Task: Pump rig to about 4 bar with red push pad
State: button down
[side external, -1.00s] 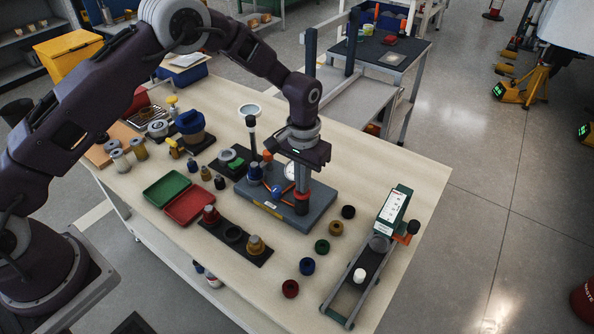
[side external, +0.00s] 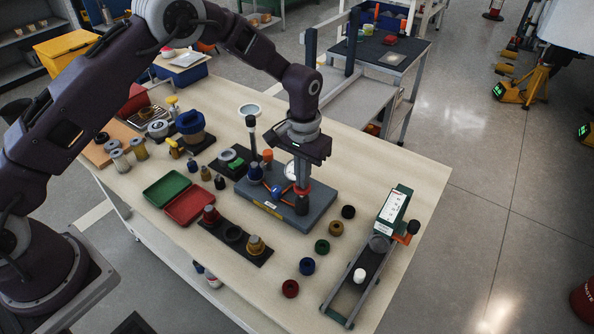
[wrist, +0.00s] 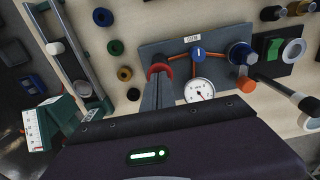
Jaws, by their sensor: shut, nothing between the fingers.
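The pump rig is a grey base plate (side external: 272,208) on the bench, carrying orange lines, a blue valve knob (wrist: 197,53) and a round white gauge (wrist: 199,91). The gauge also shows behind my fingers in the side view (side external: 290,171); its reading is too small to tell. The red push pad (wrist: 160,68) sits on a dark post at the plate's near right corner. My gripper (wrist: 157,80) is shut and empty, pointing down at the pad. Its fingertips are at the pad's top and hide part of it; I cannot tell whether they touch.
A blue knob (wrist: 240,54) and an orange cap (wrist: 246,85) stand on the rig's other end. A dark upright rod (side external: 252,138) rises behind the rig. Several coloured rings lie to the right, beside a long frame (side external: 352,290). Red and green trays (side external: 188,207) lie left.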

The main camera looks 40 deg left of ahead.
jog(key=shift+f, duration=0.9)
jog(key=shift+r, duration=1.3)
notch_tip(320, 180, up, 7)
dwell(0.3)
